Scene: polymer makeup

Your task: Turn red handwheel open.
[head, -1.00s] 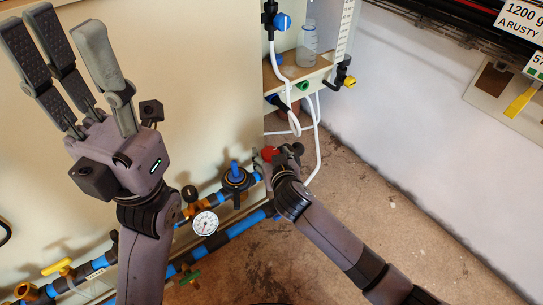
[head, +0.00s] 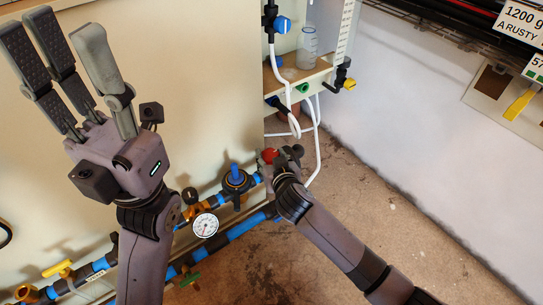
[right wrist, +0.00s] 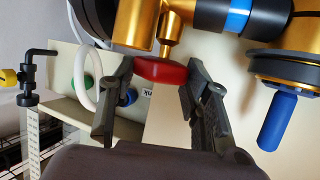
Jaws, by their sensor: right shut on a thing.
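The red handwheel (right wrist: 161,71) sits on a brass valve stem in the right wrist view. My right gripper (right wrist: 160,78) has its fingers on both sides of the wheel's rim and is shut on it. In the head view the red handwheel (head: 269,155) shows as a small red patch beside my right gripper (head: 278,160), whose fingers are mostly hidden by its own wrist. My left gripper (head: 65,65) is raised at the left, fingers spread open and empty, in front of the cream panel.
A blue-handled valve (head: 236,180), a pressure gauge (head: 205,225) and blue pipes run along the panel's foot. A green valve handle (head: 190,279) and a yellow one (head: 57,268) lie lower left. White hoses hang close by.

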